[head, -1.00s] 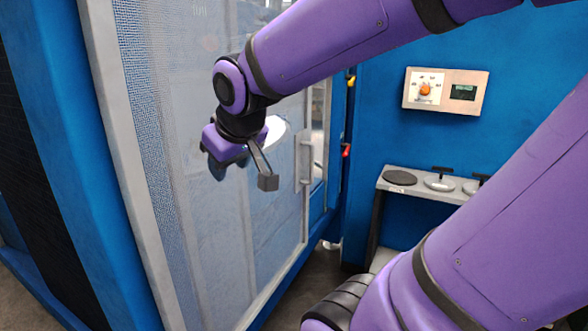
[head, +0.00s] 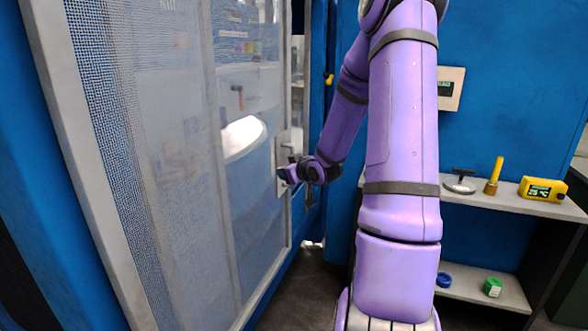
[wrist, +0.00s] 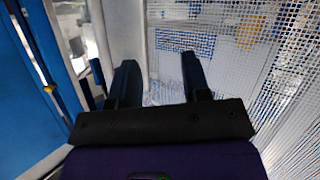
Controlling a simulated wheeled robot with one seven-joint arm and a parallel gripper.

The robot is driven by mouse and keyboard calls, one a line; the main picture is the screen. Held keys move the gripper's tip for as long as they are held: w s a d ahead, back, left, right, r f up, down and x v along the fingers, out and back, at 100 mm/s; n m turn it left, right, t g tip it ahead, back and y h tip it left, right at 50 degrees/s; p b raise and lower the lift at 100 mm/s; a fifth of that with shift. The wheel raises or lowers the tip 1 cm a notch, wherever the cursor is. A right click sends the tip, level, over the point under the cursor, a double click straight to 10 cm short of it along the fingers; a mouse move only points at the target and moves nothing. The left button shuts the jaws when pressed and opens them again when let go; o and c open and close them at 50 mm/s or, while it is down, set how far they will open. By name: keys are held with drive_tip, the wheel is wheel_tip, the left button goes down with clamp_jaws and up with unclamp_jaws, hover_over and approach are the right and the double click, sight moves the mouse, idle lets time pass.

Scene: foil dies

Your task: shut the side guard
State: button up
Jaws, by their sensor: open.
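The side guard (head: 187,190) is a grey-framed mesh panel filling the left of the head view. Its upright grey handle (head: 283,150) is on the right-hand frame bar. A narrow gap showing the machine's inside lies between that bar and the blue post. My gripper (head: 284,177) is at the handle's lower part; whether it touches the handle is unclear. In the wrist view my gripper (wrist: 160,82) has its two dark fingers spread with nothing seen between them. The guard's frame bar (wrist: 126,35) and mesh (wrist: 265,75) are beyond and right of the fingers.
The blue machine wall (head: 473,120) carries a control panel (head: 451,88), partly hidden by my arm. A grey shelf (head: 470,194) at the right holds a yellow device (head: 542,188) and small tools. Dark floor (head: 305,290) is clear between guard and shelf.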

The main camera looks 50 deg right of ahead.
drive_tip(key=s+d+f+m+t, duration=0.2)
drive_tip(key=s+d+f+t, duration=0.15)
drive_tip(key=d, duration=0.45)
drive_tip(key=shift+t+h, duration=0.25)
drive_tip(key=shift+h, duration=0.15)
drive_tip(key=w, duration=0.3)
drive_tip(key=w+d, duration=0.1)
drive_tip(key=w, duration=0.6)
drive_tip(key=shift+w+d+f, duration=0.3)
drive_tip(key=shift+d+f, duration=0.05)
clamp_jaws()
